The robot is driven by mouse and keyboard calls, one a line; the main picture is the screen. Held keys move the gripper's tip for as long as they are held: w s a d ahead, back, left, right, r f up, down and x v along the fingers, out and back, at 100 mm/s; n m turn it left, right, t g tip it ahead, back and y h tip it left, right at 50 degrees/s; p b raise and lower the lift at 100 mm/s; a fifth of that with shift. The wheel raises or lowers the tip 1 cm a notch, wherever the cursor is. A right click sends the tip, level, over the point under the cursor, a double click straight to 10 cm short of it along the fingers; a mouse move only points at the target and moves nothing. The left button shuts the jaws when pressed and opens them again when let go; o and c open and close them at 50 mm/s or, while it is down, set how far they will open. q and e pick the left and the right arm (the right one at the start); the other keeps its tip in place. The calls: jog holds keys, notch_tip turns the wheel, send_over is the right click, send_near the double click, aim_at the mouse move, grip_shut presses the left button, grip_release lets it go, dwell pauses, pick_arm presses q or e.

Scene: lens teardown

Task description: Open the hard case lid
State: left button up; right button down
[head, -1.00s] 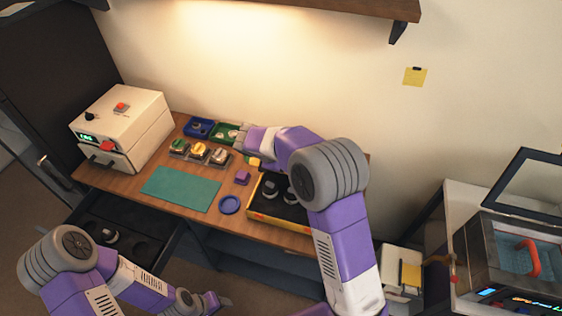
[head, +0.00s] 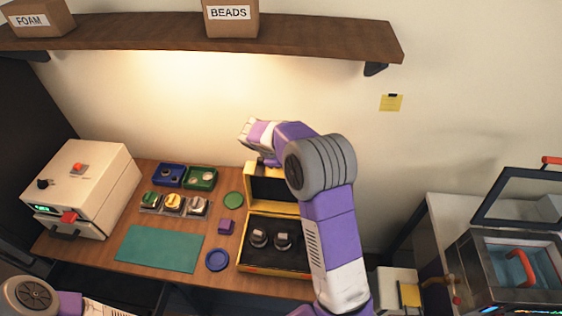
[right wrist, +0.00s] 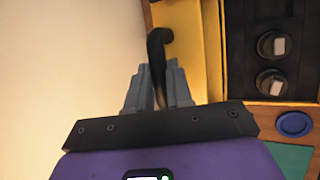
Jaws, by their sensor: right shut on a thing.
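The hard case (head: 268,271) is yellow with a black inside and stands open at the table's right end. Its lid (head: 272,191) stands raised at the back, dark inside with a yellow rim. My right gripper (head: 265,160) is at the lid's top edge. In the right wrist view my right gripper (right wrist: 159,88) is shut on a dark curved handle (right wrist: 158,48) beside the yellow lid (right wrist: 213,50). Two dark round pieces with pale tops (head: 259,237) sit in the case. Only part of my left arm shows at bottom left; its gripper is out of view.
A blue dish (head: 217,260), purple block (head: 226,227) and green disc (head: 234,199) lie left of the case. A teal mat (head: 160,248), small trays (head: 201,178) and a white machine (head: 82,185) are farther left. A shelf (head: 200,42) hangs above.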

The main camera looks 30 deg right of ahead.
jog(key=shift+w+d, duration=0.15)
jog(key=shift+w, duration=0.15)
jog(key=c, duration=1)
grip_release()
jog(key=shift+c, duration=0.2)
jog(key=v, duration=0.7)
jog(key=shift+r, duration=0.3)
jog(key=shift+s, duration=0.15)
